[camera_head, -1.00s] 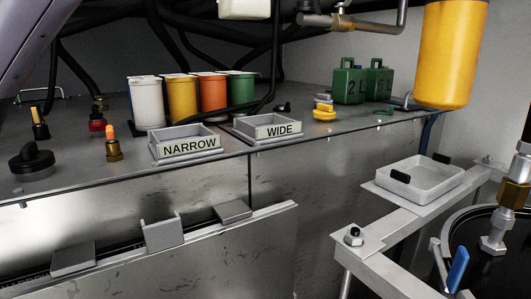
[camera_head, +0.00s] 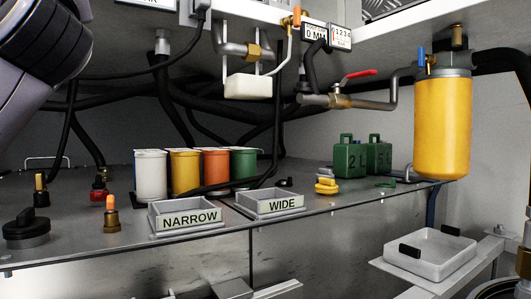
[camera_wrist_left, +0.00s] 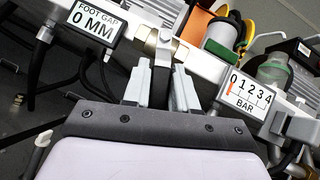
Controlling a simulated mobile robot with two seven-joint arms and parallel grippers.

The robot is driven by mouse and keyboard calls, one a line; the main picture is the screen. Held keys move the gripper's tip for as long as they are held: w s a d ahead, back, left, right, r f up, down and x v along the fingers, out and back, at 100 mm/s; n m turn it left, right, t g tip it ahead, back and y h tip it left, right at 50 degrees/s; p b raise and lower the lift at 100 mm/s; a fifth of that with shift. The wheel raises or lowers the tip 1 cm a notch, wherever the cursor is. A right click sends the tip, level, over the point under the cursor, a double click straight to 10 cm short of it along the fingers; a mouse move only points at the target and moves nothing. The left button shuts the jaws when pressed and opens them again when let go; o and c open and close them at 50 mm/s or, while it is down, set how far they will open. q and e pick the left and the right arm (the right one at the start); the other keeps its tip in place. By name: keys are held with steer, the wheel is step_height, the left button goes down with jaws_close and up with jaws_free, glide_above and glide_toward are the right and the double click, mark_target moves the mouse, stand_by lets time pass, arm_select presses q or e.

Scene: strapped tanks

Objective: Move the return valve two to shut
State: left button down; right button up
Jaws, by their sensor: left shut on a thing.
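My left gripper (camera_wrist_left: 160,88) shows in the left wrist view with its two pale fingers shut on a narrow grey lever-like piece (camera_wrist_left: 165,50) between them. The fingers hide part of it, and I see no name on it. In the head view only my left arm shows, at the top left; its gripper is out of the picture. A pipe valve with a red lever (camera_head: 358,75) is in the upper middle. An orange-handled valve (camera_head: 297,17) and a blue-handled one (camera_head: 421,58) are also there. I cannot tell which is return valve two. My right gripper is not in view.
In the wrist view, a FOOT GAP gauge (camera_wrist_left: 94,25) reads 0 MM, and a BAR gauge (camera_wrist_left: 249,95) is right of the fingers.

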arm_select(q)
steer(key=shift+s+a+f+m+t+h+b, duration=0.1)
steer(key=shift+s+a+m+t+h+b, duration=0.1)
steer(key=shift+m+t+h, duration=0.3)
steer(key=shift+s+a+f+m+t+h+b, duration=0.1)
steer(key=shift+a+m+t+h, duration=0.15)
steer(key=shift+m, duration=0.45)
steer(key=m+t+h, duration=0.2)
steer(key=m, duration=0.1)
steer(key=shift+s+a+r+m, duration=0.1)
steer(key=shift+a+r+m, duration=0.05)
steer(key=shift+m, duration=0.15)
steer(key=c, duration=0.9)
jaws_free()
